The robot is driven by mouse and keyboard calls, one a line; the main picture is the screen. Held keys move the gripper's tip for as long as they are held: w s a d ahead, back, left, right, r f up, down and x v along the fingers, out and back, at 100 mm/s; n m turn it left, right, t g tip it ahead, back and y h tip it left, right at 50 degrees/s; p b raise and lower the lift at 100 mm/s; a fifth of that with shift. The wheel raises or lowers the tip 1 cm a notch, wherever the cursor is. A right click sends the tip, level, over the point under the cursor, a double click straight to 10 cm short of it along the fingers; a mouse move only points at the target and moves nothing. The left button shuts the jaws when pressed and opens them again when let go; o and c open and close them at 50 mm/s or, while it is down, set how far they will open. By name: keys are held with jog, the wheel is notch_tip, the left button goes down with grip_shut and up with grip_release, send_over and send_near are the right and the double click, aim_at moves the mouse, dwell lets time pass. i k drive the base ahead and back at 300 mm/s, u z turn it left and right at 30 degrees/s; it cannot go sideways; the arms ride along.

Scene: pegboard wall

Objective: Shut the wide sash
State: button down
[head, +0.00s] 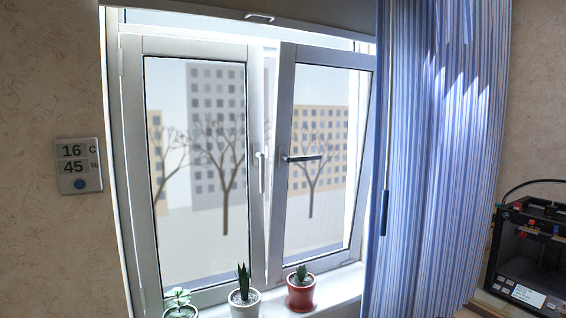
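The window has two white-framed sashes side by side. The left sash (133,150) looks the wider of the two in the picture, and a pale upright handle (262,172) shows near its right edge. The right sash (276,215) looks tilted, with slanting side edges and a bright strip along its right side. Its dark handle (303,158) lies level. The gap between the sashes widens toward the top. I cannot tell for sure whether the left sash is fully against its frame. My gripper is not in view.
Potted plants stand along the sill: a white pot (244,304), a red pot (301,294) and a small plant (179,304) at left. A striped blue curtain (440,150) hangs at right. A 3D printer (530,245) stands beyond it. A thermometer display (78,165) is on the left wall.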

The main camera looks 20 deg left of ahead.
aim_at(289, 54)
jog(key=u, duration=0.7)
jog(key=i, duration=0.8)
jog(key=u, duration=0.85)
